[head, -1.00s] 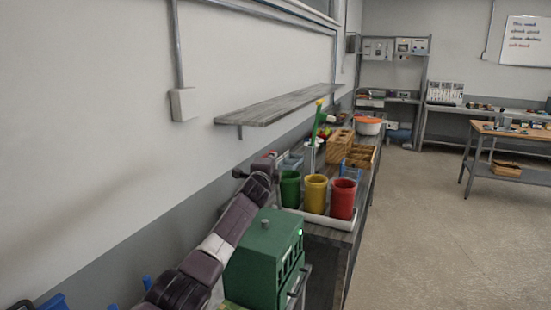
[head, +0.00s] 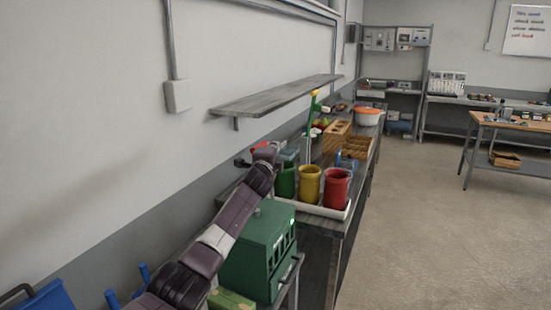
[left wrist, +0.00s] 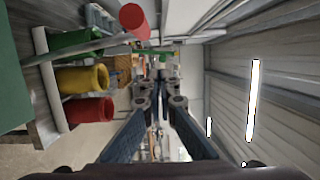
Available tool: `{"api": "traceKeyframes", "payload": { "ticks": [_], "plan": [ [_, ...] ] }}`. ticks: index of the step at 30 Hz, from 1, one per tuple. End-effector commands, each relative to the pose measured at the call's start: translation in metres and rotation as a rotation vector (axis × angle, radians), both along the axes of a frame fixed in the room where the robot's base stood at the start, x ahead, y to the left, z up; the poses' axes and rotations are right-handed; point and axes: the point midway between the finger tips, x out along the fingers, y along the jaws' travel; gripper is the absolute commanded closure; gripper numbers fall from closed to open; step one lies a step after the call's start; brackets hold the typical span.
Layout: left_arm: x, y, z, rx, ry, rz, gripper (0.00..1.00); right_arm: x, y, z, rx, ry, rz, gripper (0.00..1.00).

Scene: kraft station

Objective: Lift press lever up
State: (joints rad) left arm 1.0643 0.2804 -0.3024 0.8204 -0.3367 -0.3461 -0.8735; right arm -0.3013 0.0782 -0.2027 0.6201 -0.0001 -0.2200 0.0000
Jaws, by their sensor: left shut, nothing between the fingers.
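A red cylindrical grip (left wrist: 133,18) on a grey rod (left wrist: 100,45) shows at the top of the left wrist view; it looks like the press lever. A small red part (head: 259,146) shows by my left gripper (head: 266,153) in the head view and may be the same grip. In the left wrist view my left gripper (left wrist: 158,82) is shut and empty, with the red grip off to one side of its fingers. I cannot tell the exact gap. The press body is not clearly visible, partly hidden by my arm. My right gripper is not in view.
Green (head: 285,181), yellow (head: 308,185) and red (head: 336,188) cups stand in a white tray (head: 318,212). A green box (head: 262,250) stands in front. A wall shelf (head: 275,97) hangs above the bench. A green post with a yellow top (head: 312,115) rises behind the cups.

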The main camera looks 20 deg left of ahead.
Motion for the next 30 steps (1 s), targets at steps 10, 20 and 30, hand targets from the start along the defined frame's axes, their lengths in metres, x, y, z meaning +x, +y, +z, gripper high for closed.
{"api": "traceKeyframes", "payload": {
  "ticks": [10,20,30],
  "plan": [
    [-0.031,-0.008,-0.004,0.001,0.002,-0.003,1.00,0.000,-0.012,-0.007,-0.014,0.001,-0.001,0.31],
    [-0.069,-0.018,-0.002,0.000,0.003,-0.007,1.00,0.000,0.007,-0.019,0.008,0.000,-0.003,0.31],
    [-0.091,-0.022,0.001,-0.001,0.003,-0.006,1.00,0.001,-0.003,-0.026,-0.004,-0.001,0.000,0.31]
  ]
}}
